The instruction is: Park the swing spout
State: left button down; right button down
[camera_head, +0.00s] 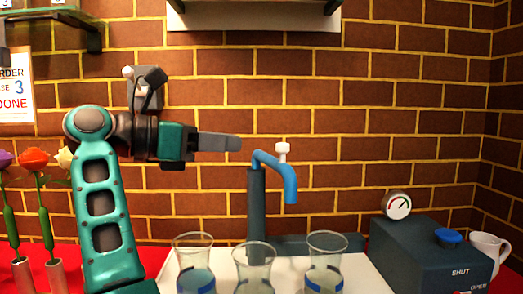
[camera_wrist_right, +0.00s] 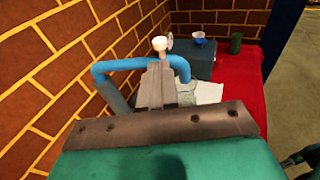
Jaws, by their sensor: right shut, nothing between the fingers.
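The blue swing spout (camera_head: 272,160) tops a dark upright post (camera_head: 256,210) in the head view. Its arm points right, and its bent-down outlet hangs above the gap between the middle vase (camera_head: 255,262) and the right vase (camera_head: 327,245). A white knob (camera_head: 283,150) sits on top. My right gripper (camera_head: 238,143) is shut and empty, pointing right, left of the spout and at about its height. In the right wrist view the spout (camera_wrist_right: 184,68) shows behind and to both sides of my shut fingers (camera_wrist_right: 156,70); contact cannot be told. My left gripper is not in view.
A left vase (camera_head: 195,245) stands on the white mat (camera_head: 375,275) with the others. At right are a dark box (camera_head: 425,255) with a gauge (camera_head: 397,204) and blue knob, and a white mug (camera_head: 487,246). Flowers (camera_head: 34,160) stand at far left. A brick wall is behind.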

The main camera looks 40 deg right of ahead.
aim_at(270, 165)
jog(key=r+b+x, duration=0.1)
jog(key=x, duration=0.6)
jog(key=shift+d+f, duration=0.15)
jog(key=shift+f, duration=0.3)
jog(key=shift+d, duration=0.1)
